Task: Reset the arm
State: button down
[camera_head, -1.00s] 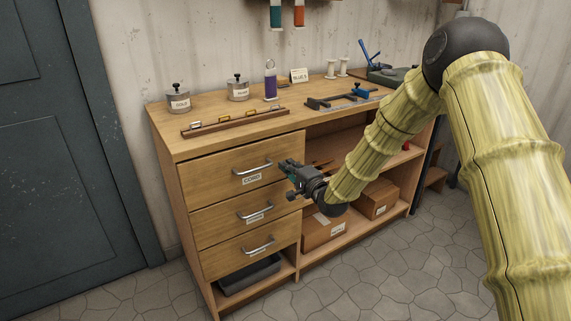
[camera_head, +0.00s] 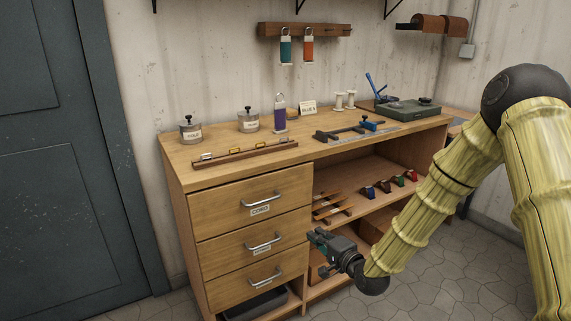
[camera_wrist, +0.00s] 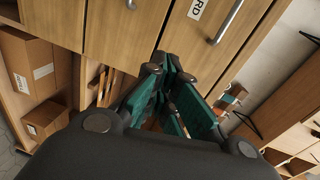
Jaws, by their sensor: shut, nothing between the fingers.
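My gripper (camera_head: 318,238) is shut and empty. In the head view it hangs in front of the workbench, at the right end of the drawer column and beside the middle drawer (camera_head: 232,247). It is apart from the drawer handles. In the wrist view its teal-padded fingers (camera_wrist: 172,62) come together in front of the wooden drawer fronts (camera_wrist: 125,30). My yellow, bamboo-like arm reaches in from the right of the head view. All three drawers look closed.
The bench top (camera_head: 225,172) holds two tins, a purple bottle (camera_head: 280,116), a rack, a clamp-like tool and a green case (camera_head: 408,108). Open shelves right of the drawers hold small tools and boxes. A dark door (camera_head: 60,150) stands left. The tiled floor in front is clear.

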jog(key=s+d+f+n+g+h, duration=0.1)
jog(key=s+f+n+g+h, duration=0.2)
jog(key=s+f, duration=0.95)
jog(key=s+d+f+n+g+h, duration=0.1)
jog(key=s+d+f+n+g, duration=0.3)
jog(key=s+f, duration=0.8)
jog(key=s+f+n+g+h, duration=0.15)
jog(key=s+f+g, duration=0.35)
jog(key=s, duration=0.6)
jog(key=s+d+f+n+g+h, duration=0.1)
jog(key=s+d+f+g, duration=0.1)
jog(key=s, duration=0.5)
jog(key=s+d+f+n+g+h, duration=0.1)
jog(key=s+n, duration=0.1)
jog(key=s, duration=0.6)
notch_tip(320, 180, up, 17)
jog(key=w+p, duration=0.1)
jog(key=p, duration=1.6)
jog(key=shift+d, duration=0.15)
